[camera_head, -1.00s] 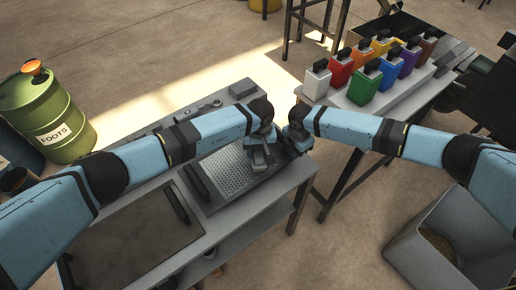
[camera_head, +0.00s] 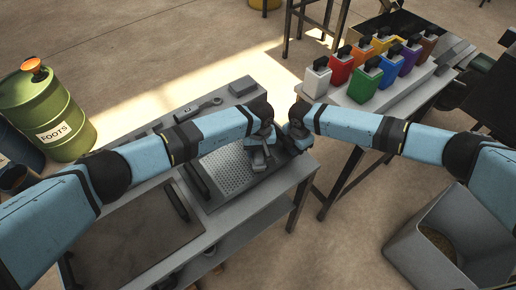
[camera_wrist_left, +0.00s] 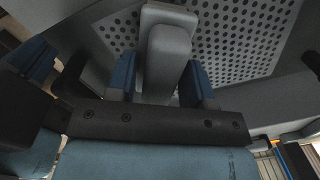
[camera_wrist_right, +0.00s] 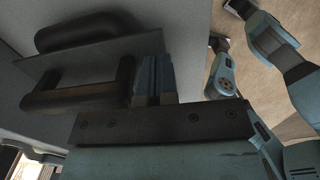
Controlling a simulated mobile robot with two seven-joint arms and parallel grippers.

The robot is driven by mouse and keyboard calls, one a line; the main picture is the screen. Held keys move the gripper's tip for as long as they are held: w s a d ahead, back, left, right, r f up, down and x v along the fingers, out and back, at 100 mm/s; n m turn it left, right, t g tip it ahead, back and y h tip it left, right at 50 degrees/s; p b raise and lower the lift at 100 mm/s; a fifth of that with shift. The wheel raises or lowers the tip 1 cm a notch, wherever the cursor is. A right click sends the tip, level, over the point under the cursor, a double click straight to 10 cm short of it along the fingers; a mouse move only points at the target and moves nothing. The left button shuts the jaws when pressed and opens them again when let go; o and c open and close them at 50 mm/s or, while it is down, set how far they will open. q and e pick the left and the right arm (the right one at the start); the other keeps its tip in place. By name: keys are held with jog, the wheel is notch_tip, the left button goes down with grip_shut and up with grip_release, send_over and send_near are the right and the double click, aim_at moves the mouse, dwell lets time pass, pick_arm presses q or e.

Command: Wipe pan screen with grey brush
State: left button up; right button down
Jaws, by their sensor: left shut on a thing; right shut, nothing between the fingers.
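The pan screen (camera_head: 228,172), a grey plate with many round holes, lies in a grey pan on the bench. It also fills the upper part of the left wrist view (camera_wrist_left: 245,35). My left gripper (camera_head: 262,143) is shut on the grey brush (camera_wrist_left: 168,50), whose block lies over the holed plate. Whether the brush's underside touches the plate is hidden. The pan has a dark handle (camera_head: 196,180) at its left side. My right gripper (camera_head: 297,143) is shut and empty at the pan's right end. In the right wrist view its fingers (camera_wrist_right: 153,70) are beside a dark bar handle (camera_wrist_right: 85,85).
A dark flat plate (camera_head: 130,235) lies on the bench to the left. A wrench (camera_head: 200,108) and a grey block (camera_head: 242,86) lie along the back. Coloured containers (camera_head: 366,80) stand on the right table. A grey bin (camera_head: 400,250) stands front right; a green drum (camera_head: 45,105) stands left.

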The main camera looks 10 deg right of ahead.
pick_arm(q)
jog(key=shift+f, duration=0.25)
jog(key=shift+s+a+r, duration=0.1)
jog(key=shift+s+a, duration=0.35)
jog(key=shift+a, duration=0.3)
jog(key=shift+s+a, duration=0.4)
jog(key=shift+a, duration=0.35)
jog(key=shift+s+a, duration=0.2)
jog(key=shift+a, duration=0.05)
jog(key=shift+w+d+f, duration=0.15)
jog(key=shift+w+d, duration=0.3)
jog(key=shift+d, duration=0.4)
jog(key=shift+w+d+f, duration=0.15)
jog(key=shift+w+d, duration=0.3)
jog(key=shift+d, duration=0.4)
pick_arm(e)
jog(key=shift+s, duration=0.1)
